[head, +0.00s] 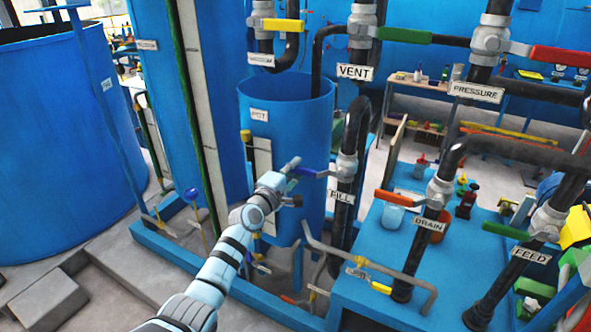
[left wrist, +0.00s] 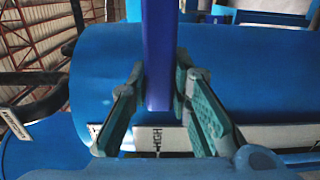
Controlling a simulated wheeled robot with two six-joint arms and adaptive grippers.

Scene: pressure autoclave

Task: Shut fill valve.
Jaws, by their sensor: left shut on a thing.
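The fill valve (head: 346,166) is a grey body on the vertical black pipe marked FILL (head: 341,197). Its blue handle (head: 312,173) sticks out to the left of the body, across the line of the pipe. My left gripper (head: 293,172) is at the handle's outer end, in front of the blue POT tank. In the left wrist view, the blue handle (left wrist: 158,55) stands between the two fingers of the left gripper (left wrist: 160,98), which are shut on it. My right gripper is in neither view.
The POT tank (head: 285,110) stands right behind the gripper. To the right are the drain valve's orange handle (head: 396,198) and the feed valve's green handle (head: 506,231). The VENT label (head: 355,72) hangs above. A bent grey pipe (head: 370,265) runs low in front.

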